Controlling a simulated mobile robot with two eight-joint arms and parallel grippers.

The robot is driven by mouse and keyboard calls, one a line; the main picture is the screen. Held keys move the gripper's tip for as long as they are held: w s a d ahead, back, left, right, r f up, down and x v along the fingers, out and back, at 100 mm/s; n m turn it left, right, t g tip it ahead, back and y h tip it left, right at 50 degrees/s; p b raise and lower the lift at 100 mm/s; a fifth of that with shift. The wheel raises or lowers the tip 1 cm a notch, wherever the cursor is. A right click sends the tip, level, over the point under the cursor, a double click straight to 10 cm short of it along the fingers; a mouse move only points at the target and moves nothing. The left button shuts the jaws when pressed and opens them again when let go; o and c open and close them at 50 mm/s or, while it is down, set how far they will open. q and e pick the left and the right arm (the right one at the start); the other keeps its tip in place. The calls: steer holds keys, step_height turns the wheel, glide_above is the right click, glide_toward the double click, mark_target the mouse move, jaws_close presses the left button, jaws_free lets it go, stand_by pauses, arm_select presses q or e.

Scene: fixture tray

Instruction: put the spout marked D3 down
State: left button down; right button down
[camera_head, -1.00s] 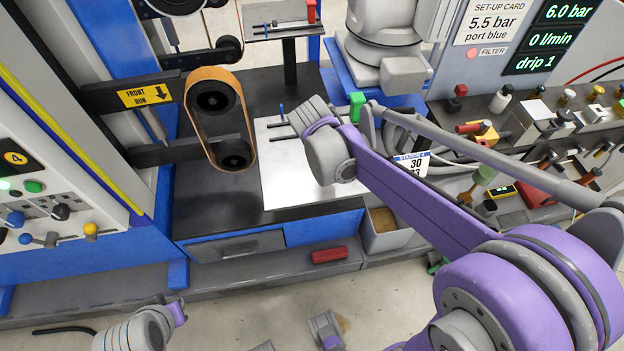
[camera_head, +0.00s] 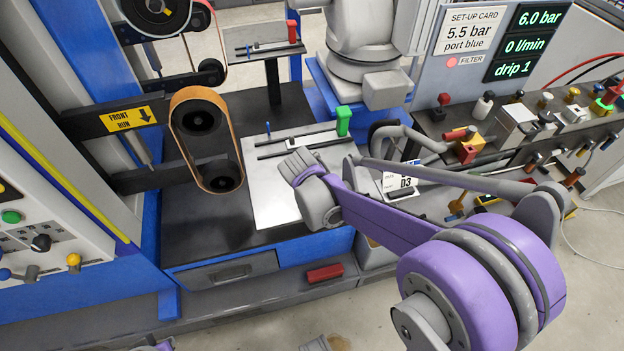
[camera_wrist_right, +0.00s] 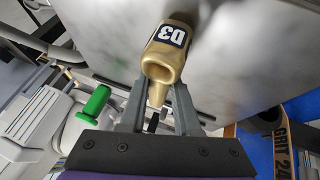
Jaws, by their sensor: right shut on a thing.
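The spout marked D3 (camera_wrist_right: 161,66) is a tan, tapered piece with a dark-edged white label, seen in the right wrist view. My right gripper (camera_wrist_right: 160,95) is shut on it, with one finger on each side. The spout is over the white plate (camera_wrist_right: 235,50); I cannot tell whether it touches. In the head view my right wrist is over the right part of the plate (camera_head: 265,195), and hides the fingers and spout. A card reading D3 (camera_head: 405,182) stands right of the plate.
A green block (camera_head: 343,121) and dark rails (camera_head: 300,147) are at the plate's back edge. An orange belt on rollers (camera_head: 178,130) stands to the left. A red block (camera_head: 325,273) lies on the front ledge. A valve bench (camera_head: 455,130) is on the right.

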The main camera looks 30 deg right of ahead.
steer(key=shift+f, duration=0.2)
steer(key=shift+f, duration=0.2)
steer(key=c, duration=0.6)
jaws_free()
steer(key=shift+c, duration=0.2)
steer(key=shift+r, duration=0.1)
